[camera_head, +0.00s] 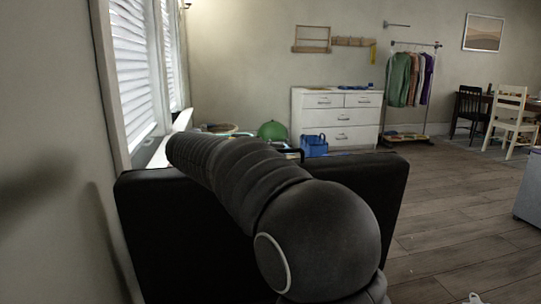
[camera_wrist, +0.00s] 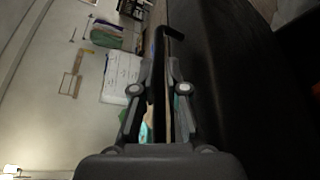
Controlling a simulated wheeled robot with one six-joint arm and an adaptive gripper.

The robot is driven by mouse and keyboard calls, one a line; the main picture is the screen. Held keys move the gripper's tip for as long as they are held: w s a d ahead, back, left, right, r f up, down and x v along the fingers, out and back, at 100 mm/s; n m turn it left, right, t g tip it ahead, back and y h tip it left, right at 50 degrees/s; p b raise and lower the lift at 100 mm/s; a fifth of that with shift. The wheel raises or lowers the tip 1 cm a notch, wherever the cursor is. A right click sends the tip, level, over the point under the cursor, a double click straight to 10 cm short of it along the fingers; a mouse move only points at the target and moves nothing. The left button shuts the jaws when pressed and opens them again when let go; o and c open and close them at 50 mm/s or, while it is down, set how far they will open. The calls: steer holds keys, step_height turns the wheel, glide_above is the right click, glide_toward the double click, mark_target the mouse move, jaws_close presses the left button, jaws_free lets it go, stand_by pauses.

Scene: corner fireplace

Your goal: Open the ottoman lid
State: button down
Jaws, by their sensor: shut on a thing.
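The ottoman shows as a broad black padded panel (camera_head: 160,225) standing tilted up in front of me, and it looks like the raised lid. My dark arm crosses it and hides its middle. The ottoman's lower body cannot be told apart. In the wrist view the black surface (camera_wrist: 235,70) fills the right side. A thin black handle (camera_wrist: 168,32) sticks out from its edge, and a small part of it shows in the head view (camera_head: 292,152). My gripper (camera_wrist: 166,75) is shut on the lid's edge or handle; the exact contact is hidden.
A wall and window (camera_head: 135,75) are close on the left. Behind the panel are a green round thing (camera_head: 272,130), a blue bag (camera_head: 314,146) and a white dresser (camera_head: 340,112). A clothes rack (camera_head: 410,85) and chairs stand farther right. The wooden floor (camera_head: 450,200) at right is open.

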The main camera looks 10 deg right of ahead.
steer(key=s+f+m+b, duration=0.1)
steer(key=s+b, duration=0.3)
steer(key=s, duration=0.3)
steer(key=shift+f+t+b, duration=0.35)
steer(key=shift+t+b, duration=0.05)
steer(key=c, duration=1.5)
jaws_free()
